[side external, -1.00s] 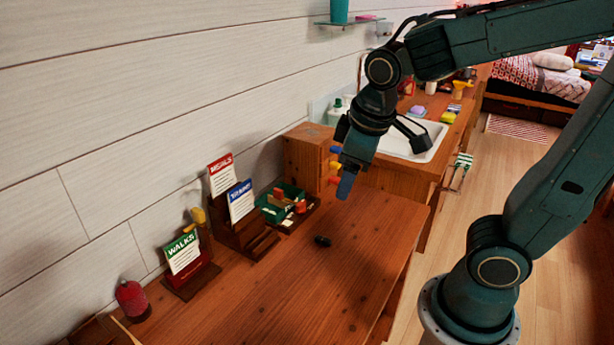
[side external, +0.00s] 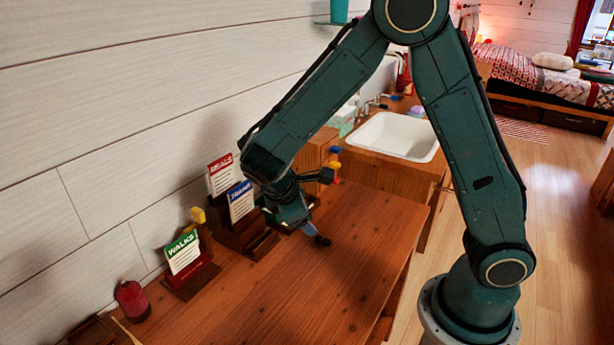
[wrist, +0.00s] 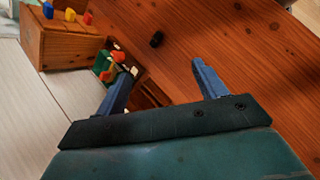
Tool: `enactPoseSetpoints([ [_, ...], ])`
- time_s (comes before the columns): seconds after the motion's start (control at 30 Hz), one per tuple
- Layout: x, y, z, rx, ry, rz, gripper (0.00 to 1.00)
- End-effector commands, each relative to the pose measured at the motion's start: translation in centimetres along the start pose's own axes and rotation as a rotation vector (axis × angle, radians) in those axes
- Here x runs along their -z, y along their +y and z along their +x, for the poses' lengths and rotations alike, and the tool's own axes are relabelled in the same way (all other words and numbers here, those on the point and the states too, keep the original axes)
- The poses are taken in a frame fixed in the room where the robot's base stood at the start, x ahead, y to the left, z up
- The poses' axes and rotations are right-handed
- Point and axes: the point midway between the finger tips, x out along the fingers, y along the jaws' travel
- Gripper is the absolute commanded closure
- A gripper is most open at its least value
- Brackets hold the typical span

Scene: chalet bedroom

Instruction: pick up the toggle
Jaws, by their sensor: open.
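The toggle (wrist: 156,39) is a small black piece lying on the wooden table, ahead of my gripper in the wrist view. In the side view the toggle (side external: 323,241) shows just beyond my fingertips. My gripper (side external: 309,231) is low over the table and tilted down toward it. In the wrist view my gripper (wrist: 162,72) is open, with its two blue fingers wide apart and nothing between the tips. The toggle lies beyond the fingertips, nearly in line with the gap.
A green tray (wrist: 106,60) with coloured pieces stands near the left finger. Card stands, including the one marked Walks (side external: 184,262), line the wall. A wooden box with coloured pegs (wrist: 65,43) stands at the far end. The table's front half (side external: 300,295) is clear.

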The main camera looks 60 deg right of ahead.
Motion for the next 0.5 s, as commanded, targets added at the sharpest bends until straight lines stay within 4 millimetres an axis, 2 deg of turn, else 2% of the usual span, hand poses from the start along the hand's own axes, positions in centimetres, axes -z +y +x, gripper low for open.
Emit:
enactPoseSetpoints([
  [0.2,2.5,-0.9,2.9,-0.059,-0.122,-0.174,0.29],
  [0.5,5.2,-2.4,6.7,-0.140,-0.294,-0.415,0.29],
])
